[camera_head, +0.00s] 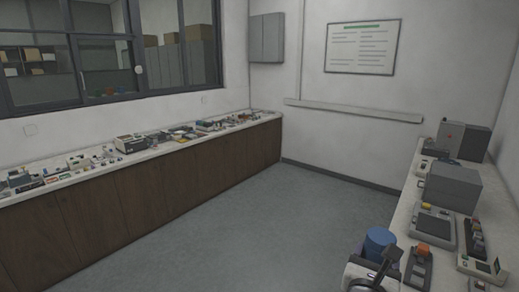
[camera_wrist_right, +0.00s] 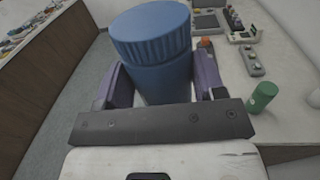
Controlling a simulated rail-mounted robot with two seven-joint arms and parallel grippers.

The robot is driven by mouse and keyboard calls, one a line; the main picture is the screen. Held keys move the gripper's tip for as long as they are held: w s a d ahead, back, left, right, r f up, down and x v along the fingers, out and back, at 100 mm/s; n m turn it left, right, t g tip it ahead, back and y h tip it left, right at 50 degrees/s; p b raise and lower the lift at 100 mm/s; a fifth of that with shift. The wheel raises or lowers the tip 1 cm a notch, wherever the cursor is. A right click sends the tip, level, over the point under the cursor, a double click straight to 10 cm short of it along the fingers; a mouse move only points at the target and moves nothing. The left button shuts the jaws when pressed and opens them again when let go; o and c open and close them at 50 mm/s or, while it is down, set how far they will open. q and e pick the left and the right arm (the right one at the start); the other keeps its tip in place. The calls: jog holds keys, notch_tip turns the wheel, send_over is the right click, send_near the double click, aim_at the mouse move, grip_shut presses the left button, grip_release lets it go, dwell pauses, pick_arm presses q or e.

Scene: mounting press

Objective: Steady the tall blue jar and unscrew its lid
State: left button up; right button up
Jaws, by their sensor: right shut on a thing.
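The tall blue jar (camera_wrist_right: 163,82) stands between the two purple fingers of my right gripper (camera_wrist_right: 162,78) in the right wrist view. The gripper is shut on the jar's body, below the lid. The ribbed blue lid (camera_wrist_right: 150,34) sits on top of the jar. In the head view the jar's blue top (camera_head: 379,238) shows at the lower right, just behind my right gripper (camera_head: 384,262). The jar's lower part is hidden by the gripper. My left gripper is in neither view.
A small green cylinder (camera_wrist_right: 263,97) stands on the right-hand white counter (camera_head: 401,215), near the jar. Control boxes and a large grey box (camera_head: 451,187) stand farther along it. A long cluttered counter (camera_head: 100,172) runs along the left wall. The floor between is clear.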

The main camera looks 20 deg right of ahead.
jog(key=s+a+f+n+t+y, duration=0.2)
jog(key=a+f+n+t+y, duration=0.15)
jog(key=a, duration=0.85)
jog(key=s+a+f+y, duration=0.2)
jog(key=s+a+f, duration=0.15)
jog(key=f, duration=0.55)
notch_tip(320, 180, up, 33)
jog(key=w+n+t+y+p, duration=0.2)
jog(key=n+y+p, duration=0.1)
jog(key=p, duration=2.5)
jog(key=shift+w+a+p, duration=0.3)
jog(key=shift+a+p, duration=0.05)
jog(key=shift+p, duration=0.05)
jog(key=shift+f, duration=0.2)
